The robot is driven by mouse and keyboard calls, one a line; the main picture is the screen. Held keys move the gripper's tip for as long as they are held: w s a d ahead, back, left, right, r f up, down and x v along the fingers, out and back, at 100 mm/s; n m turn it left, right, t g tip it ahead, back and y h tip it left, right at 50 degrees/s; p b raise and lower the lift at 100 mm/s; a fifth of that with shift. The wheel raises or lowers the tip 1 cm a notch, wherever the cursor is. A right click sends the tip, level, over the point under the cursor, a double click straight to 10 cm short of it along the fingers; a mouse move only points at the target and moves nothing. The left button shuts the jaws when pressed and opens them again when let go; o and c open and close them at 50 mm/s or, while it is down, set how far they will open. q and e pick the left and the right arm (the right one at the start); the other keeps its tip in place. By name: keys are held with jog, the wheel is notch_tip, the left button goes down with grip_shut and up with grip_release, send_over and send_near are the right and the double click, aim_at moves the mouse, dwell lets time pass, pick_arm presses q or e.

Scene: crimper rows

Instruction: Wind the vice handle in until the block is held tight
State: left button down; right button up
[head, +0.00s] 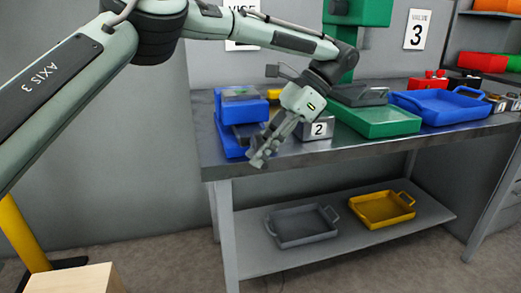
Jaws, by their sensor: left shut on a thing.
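The blue vice (232,140) stands at the left end of the workbench, close to its front edge. A dark grey piece that looks like the block (241,94) shows at the top of the vice; I cannot tell whether the jaws touch it on both sides. My left gripper (260,158) reaches down in front of the vice, at the bench's front edge. It is shut on the vice handle, which is mostly hidden by the fingers. My right gripper is not in view.
A grey box marked 2 (317,128) and a green machine (375,121) stand right of the gripper. A blue tray (440,104) lies farther right on the workbench (290,153). The lower shelf holds a grey tray (303,240) and a yellow tray (382,221).

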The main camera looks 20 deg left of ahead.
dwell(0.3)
pick_arm(q)
jog(key=c, duration=1.4)
grip_release()
